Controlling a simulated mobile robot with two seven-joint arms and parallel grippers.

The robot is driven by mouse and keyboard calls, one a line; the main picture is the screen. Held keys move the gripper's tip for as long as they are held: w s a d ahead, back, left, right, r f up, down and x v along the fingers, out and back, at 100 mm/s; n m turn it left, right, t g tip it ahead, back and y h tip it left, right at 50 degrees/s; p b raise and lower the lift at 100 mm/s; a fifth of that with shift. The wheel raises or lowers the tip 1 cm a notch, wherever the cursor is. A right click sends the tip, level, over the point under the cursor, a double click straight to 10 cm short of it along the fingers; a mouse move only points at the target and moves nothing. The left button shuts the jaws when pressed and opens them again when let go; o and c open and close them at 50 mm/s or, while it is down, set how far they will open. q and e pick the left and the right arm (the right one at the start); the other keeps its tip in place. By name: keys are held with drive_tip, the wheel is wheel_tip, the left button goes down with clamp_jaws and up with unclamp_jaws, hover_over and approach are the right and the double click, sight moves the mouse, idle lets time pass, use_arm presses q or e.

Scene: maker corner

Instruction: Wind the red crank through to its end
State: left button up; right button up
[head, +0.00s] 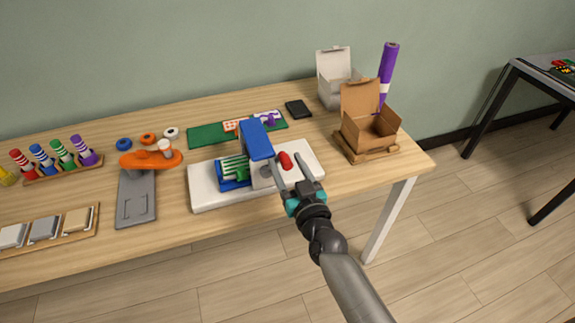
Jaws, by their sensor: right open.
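The red crank (285,160) shows as a short red handle on the right side of a blue and white machine (258,140). The machine has a green ribbed part (236,166) and stands on a white base board (205,192) on the table. My right gripper (291,175) comes in from the lower right, with its fingers spread on either side of the red handle's near end. It is open, and I cannot tell whether a finger touches the handle. The crank's arm is partly hidden behind the gripper. My left gripper is not in view.
An open cardboard box (368,130) stands to the right, with a white box (338,85) and purple roll (388,70) behind it. A black flat item (298,109) and a green mat (208,135) lie behind the machine. An orange-topped grey stand (136,198) is to the left.

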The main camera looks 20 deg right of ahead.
drive_tip(key=shift+c, duration=0.2)
clamp_jaws()
idle(0.3)
idle(1.0)
